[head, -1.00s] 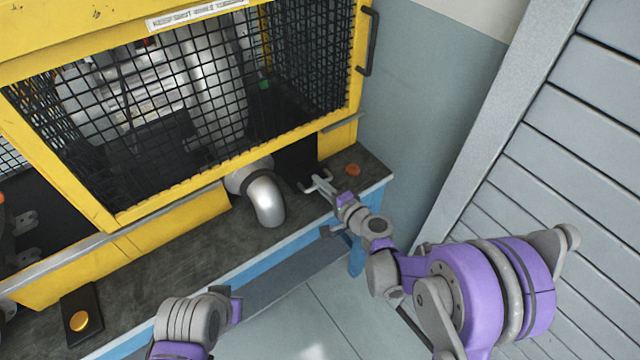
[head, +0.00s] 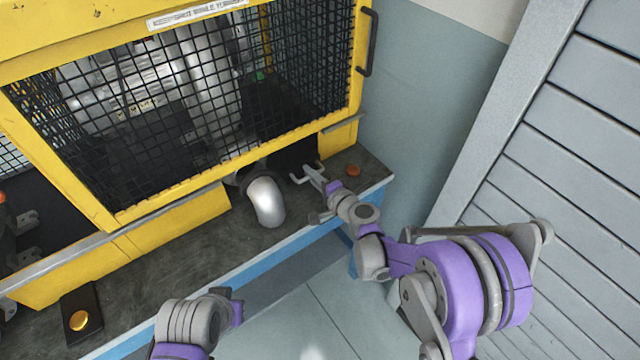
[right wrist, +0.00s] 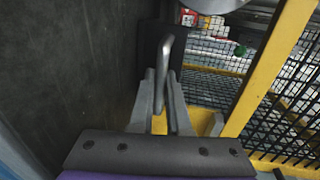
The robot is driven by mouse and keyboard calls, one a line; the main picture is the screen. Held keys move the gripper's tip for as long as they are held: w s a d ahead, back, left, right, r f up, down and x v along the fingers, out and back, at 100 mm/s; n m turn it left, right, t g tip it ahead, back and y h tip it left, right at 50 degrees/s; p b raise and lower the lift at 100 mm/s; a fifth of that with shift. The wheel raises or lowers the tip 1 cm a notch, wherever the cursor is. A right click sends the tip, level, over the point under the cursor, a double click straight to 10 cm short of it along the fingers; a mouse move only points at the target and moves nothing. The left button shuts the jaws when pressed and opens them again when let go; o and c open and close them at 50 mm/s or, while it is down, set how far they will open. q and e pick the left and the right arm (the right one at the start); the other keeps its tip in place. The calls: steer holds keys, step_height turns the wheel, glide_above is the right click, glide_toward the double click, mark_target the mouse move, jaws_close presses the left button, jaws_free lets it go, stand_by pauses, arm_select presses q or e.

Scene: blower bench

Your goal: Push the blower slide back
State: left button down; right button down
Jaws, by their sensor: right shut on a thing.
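The blower sits behind the black mesh of a yellow cage (head: 240,163), with a pale cylinder (head: 212,85) and a black part beside it. A grey bar handle (head: 298,180) sticks out at the cage's lower opening, right of a bent silver pipe (head: 266,202). My right gripper (head: 314,177) is shut on this handle; in the right wrist view the bar (right wrist: 166,52) runs between its two fingers (right wrist: 163,88). A dark block (right wrist: 150,40) lies behind the handle. Most of the slide is hidden in shadow under the cage. My left arm shows at the bottom, its gripper out of view.
The dark bench top (head: 180,260) has a blue front edge. A black box with a gold button (head: 79,320) is at the front left. A grey slatted panel (head: 570,170) stands at the right.

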steer(key=shift+r+x, duration=0.2)
steer(key=shift+x, duration=0.9)
steer(key=shift+r, duration=0.15)
steer(key=c, duration=0.9)
jaws_free()
steer(key=v, duration=1.1)
